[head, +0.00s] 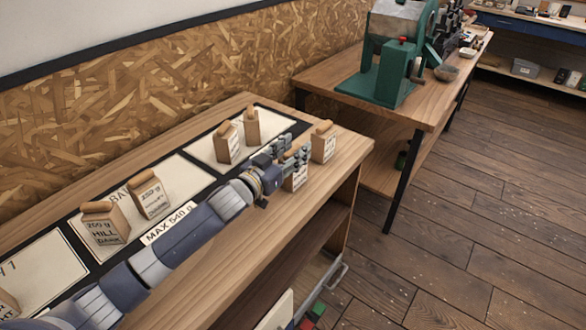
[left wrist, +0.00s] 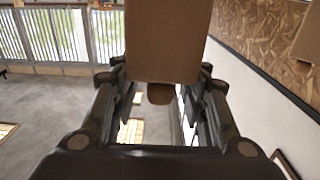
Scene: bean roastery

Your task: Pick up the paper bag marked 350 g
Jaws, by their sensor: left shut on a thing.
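My left gripper (head: 288,155) is shut on a brown paper bag (head: 297,179) near the right end of the wooden bench. The bag has a white label too small to read, so I cannot tell if it is marked 350 g. In the left wrist view the held bag (left wrist: 165,42) stands between the fingers and fills the upper middle. I cannot tell whether it touches the bench top. Another paper bag (head: 323,143) stands just right of it, its label unreadable. My right gripper is not in view.
Two bags (head: 228,143) (head: 252,126) stand on the far panel. Two bags marked 250 g (head: 104,224) (head: 150,194) stand on the middle panel, near a MAX 540 g sign (head: 169,225). Another bag (head: 8,304) is at the left edge. A green machine (head: 390,62) stands on the table beyond.

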